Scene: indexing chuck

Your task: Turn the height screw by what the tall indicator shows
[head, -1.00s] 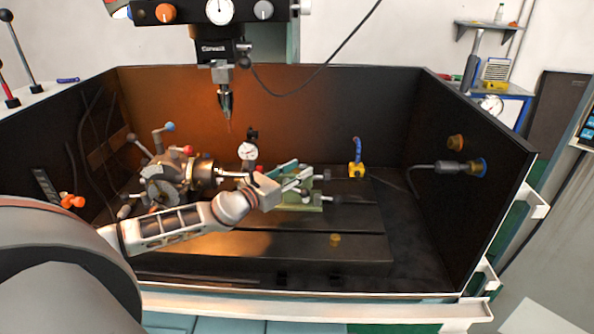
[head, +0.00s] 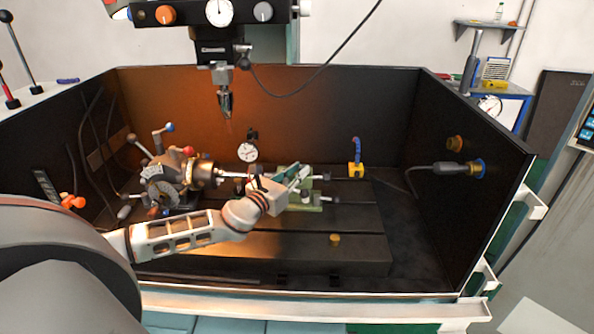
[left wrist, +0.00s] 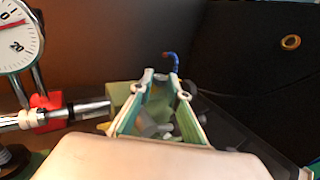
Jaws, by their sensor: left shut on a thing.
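The tall indicator (head: 247,152) is a white dial standing behind the workpiece. A white dial also shows at the left edge of the left wrist view (left wrist: 16,40), cut off, with a red pointer and the figure 20. The green tailstock block (head: 312,207) stands on the dark table. My left gripper (head: 290,175) reaches it from the left; its green-padded fingers (left wrist: 165,88) are shut on a small grey part at their tips. This may be the height screw, but the fingers mostly hide it. My right gripper is not in view.
The indexing chuck (head: 170,178) with its levers stands left of the tailstock, and a pale bar (head: 228,175) runs between them. A spindle (head: 225,100) hangs above. A yellow-based blue hose (head: 356,168) stands to the right.

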